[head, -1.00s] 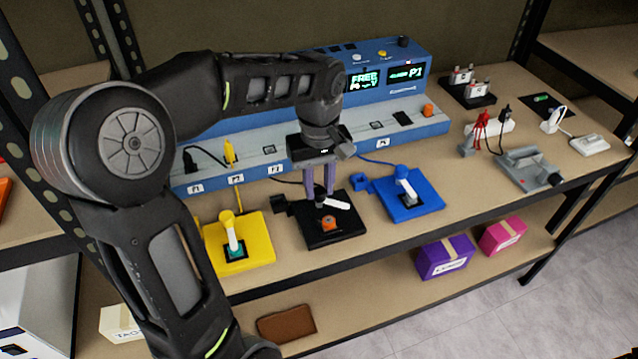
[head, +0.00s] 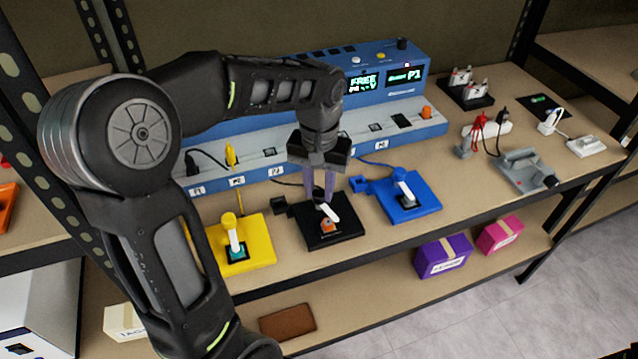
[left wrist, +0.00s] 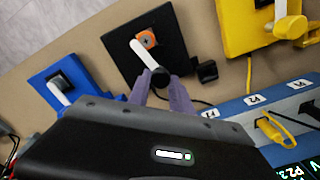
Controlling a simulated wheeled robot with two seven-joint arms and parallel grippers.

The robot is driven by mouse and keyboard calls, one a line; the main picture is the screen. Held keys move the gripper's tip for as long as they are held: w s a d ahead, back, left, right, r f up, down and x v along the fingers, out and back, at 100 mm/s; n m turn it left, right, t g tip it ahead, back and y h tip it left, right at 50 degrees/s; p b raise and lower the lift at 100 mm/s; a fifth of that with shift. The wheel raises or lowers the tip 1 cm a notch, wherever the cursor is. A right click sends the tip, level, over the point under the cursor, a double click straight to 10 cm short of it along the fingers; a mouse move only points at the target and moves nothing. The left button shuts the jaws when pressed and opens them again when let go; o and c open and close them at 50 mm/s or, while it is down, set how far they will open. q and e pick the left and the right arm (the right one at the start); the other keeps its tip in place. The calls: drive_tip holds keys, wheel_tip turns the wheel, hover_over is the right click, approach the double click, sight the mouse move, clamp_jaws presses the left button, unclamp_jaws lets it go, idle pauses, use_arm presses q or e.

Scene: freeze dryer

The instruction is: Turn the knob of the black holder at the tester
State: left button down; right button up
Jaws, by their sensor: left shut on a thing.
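The black holder (head: 345,236) lies on the shelf between the yellow holder (head: 258,257) and the blue holder (head: 425,208). An orange piece (head: 327,227) sits on it; it also shows in the left wrist view (left wrist: 147,38). My left gripper (head: 322,198) points down and is shut on the holder's dark round knob (left wrist: 160,77). A white lever (left wrist: 142,53) runs from the knob to beside the orange piece; whether it touches the piece I cannot tell. In the head view the fingers partly hide the knob.
The blue tester (head: 415,117) with lit screens stands behind the holders. Yellow and blue holders flank the black one closely. A grey device (head: 525,172) and a white power strip (head: 487,128) lie to the right. Bare shelf runs along the front edge.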

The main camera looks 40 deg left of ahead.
sight(320, 192)
use_arm(q)
drive_tip(key=shift+m+p, duration=0.35)
drive_tip(key=shift+m, duration=1.15)
drive_tip(key=c, duration=1.2)
unclamp_jaws()
drive_tip(key=shift+o, duration=0.2)
drive_tip(key=shift+r, duration=0.1)
wheel_tip(320, 192, up, 8)
drive_tip(key=shift+f, duration=0.15)
